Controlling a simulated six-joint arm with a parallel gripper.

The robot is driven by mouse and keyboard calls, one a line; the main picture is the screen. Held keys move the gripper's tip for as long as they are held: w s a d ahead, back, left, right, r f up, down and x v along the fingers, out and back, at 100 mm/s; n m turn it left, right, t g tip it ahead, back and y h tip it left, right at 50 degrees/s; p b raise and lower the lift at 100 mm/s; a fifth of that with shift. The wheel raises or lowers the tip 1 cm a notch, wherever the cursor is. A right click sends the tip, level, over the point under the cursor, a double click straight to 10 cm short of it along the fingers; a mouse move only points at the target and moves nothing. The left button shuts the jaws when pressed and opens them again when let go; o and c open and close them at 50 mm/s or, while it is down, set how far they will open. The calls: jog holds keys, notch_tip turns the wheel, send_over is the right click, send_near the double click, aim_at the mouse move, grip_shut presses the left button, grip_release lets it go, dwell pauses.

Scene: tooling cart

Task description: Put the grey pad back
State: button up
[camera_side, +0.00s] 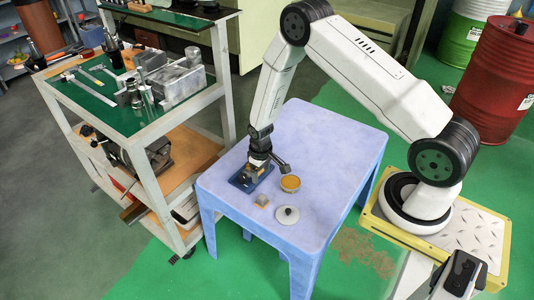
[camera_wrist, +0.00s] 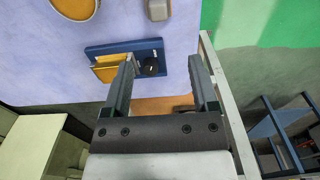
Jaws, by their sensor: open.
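The small grey pad (camera_side: 261,200), tan on top in the side view, lies on the lilac table near its front left edge. In the wrist view a grey block (camera_wrist: 157,10), which looks like the same pad, is cut by the top edge. A dark blue base (camera_side: 243,185) stands at the table's left; in the wrist view the base (camera_wrist: 108,50) carries a yellow block (camera_wrist: 108,68) and a round black knob (camera_wrist: 150,66). My gripper (camera_side: 258,164) is over this base.
A round bowl with orange contents (camera_side: 290,183) stands right of the base. A pale lid with a dark knob (camera_side: 287,216) lies near the front edge. The table's right part (camera_side: 345,160) is clear. A tooling cart (camera_side: 112,112) stands left of the table.

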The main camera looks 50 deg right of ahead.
jog(key=s+a+r+t, duration=0.1)
jog(key=s+a+r, duration=0.1)
jog(key=r, duration=0.6)
jog(key=s+a+r, duration=0.2)
jog(key=r, duration=0.6)
jog(key=s+a+r+t, duration=0.1)
jog(key=s+a+r, duration=0.2)
jog(key=s+r, duration=0.6)
jog(key=shift+s+a, duration=0.15)
jog(key=shift+s, duration=0.2)
